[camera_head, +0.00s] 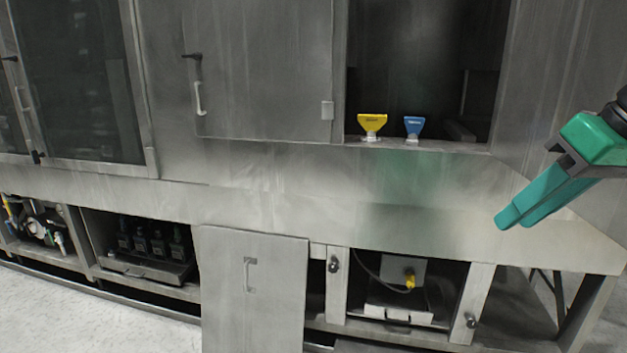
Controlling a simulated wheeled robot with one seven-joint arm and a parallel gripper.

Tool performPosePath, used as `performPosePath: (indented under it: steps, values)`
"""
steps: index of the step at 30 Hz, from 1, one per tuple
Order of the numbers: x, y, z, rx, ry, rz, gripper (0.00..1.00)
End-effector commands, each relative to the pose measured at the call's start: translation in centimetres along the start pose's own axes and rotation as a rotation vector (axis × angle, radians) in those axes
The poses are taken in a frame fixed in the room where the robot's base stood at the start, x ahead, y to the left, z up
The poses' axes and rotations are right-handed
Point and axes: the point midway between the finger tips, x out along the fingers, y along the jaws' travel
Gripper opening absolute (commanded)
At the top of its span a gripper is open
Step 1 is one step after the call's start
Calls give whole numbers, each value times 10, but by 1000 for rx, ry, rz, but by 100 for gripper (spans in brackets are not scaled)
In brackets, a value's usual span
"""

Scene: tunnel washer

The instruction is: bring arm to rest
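My gripper (508,219) is at the right of the head view, with green-teal fingers angled down and to the left. The two fingers lie close together, one overlapping the other from this angle, and I see nothing held between them. It hangs in the air in front of the steel washer front (270,185), apart from any object as far as I can see. The rest of my arm runs out of the right edge of the picture.
A yellow piece (372,123) and a blue piece (413,125) stand on the ledge of the dark upper opening. A lower panel (252,290) stands in front of the cabinet. Dark bottles (158,245) sit in a lower bay. Open floor (85,310) is at the lower left.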

Motion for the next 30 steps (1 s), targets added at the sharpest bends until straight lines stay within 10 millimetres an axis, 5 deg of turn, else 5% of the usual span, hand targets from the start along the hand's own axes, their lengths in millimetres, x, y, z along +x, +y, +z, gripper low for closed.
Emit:
performPosePath:
  steps: [3, 9, 16, 21, 30]
  values:
    - [47, 32, 38, 180, -110, 75, 31]
    - [103, 78, 118, 471, -276, 193, 31]
    - [133, 100, 201, 712, -416, 287, 31]
    - [138, 103, 224, 774, -452, 312, 31]
    - [139, 104, 225, 777, -453, 314, 31]
